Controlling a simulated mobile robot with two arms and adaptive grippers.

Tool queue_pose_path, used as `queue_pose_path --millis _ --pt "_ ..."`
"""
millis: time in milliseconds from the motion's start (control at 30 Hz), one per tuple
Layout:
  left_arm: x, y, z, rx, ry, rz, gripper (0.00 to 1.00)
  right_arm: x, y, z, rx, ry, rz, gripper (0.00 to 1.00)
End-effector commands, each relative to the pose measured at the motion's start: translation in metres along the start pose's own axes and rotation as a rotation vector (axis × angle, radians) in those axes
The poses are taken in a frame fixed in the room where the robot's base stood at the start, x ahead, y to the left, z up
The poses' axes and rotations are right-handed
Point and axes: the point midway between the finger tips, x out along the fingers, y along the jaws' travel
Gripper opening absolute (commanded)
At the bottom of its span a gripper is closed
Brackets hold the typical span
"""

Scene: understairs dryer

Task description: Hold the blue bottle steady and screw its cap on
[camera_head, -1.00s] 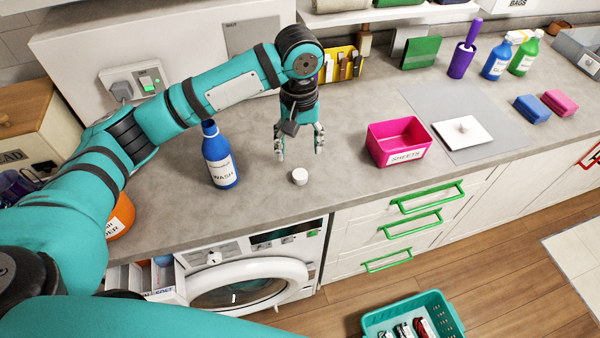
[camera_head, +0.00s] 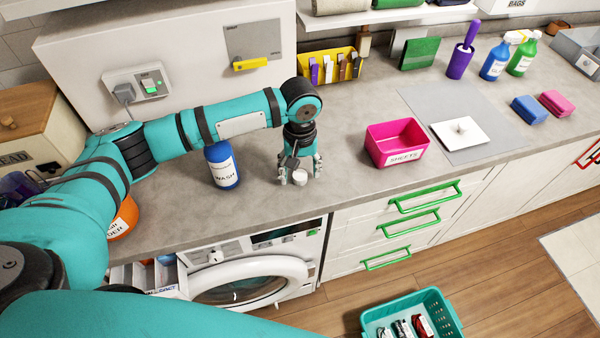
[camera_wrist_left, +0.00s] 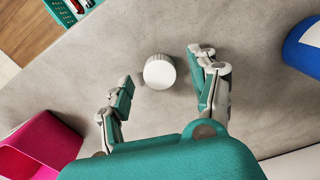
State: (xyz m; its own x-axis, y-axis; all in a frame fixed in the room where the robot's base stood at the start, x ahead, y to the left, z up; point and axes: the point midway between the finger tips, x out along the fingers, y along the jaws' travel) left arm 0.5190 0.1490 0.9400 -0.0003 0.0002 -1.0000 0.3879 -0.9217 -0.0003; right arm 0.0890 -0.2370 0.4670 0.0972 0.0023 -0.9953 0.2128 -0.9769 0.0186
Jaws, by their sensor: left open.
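The blue bottle (camera_head: 222,168), with a white label reading WASH, stands upright on the grey worktop to the left of my left gripper. My arm hides its top in the head view; part of it shows at the right edge of the wrist view (camera_wrist_left: 304,46). The white round cap (camera_head: 299,178) lies on the worktop. My left gripper (camera_head: 300,176) points down at the cap, with its fingers open. In the left wrist view the cap (camera_wrist_left: 159,71) shows between and just beyond the fingertips, with no clear contact. My right gripper is not in view.
A pink SHEETS bin (camera_head: 397,143) stands right of the gripper. A grey mat (camera_head: 420,97) with a white lid-like plate (camera_head: 462,134) lies beyond it. An orange tub (camera_head: 122,220) stands at the left. The worktop's front edge runs close in front of the cap.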

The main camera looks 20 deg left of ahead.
Motion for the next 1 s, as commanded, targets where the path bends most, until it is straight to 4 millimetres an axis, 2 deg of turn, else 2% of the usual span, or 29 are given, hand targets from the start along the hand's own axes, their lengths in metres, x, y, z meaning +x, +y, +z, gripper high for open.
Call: queue_pose_path --millis 100,400,467,700,1000 --pt "0.0072 -0.0001 0.0003 0.001 0.0 0.0 0.61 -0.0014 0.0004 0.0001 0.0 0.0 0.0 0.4" --pt "0.0078 0.0 0.0001 0.001 0.001 0.0 0.61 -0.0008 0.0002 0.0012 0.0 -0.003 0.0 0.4" --pt "0.0077 0.0 0.0001 0.001 0.001 0.0 0.56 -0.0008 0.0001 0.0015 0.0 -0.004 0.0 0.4" --pt "0.0075 -0.0001 0.0 0.001 0.001 0.0 0.25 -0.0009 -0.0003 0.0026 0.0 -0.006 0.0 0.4" --pt "0.0074 -0.0002 0.0 0.001 0.001 0.0 0.24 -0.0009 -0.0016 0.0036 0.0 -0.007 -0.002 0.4"
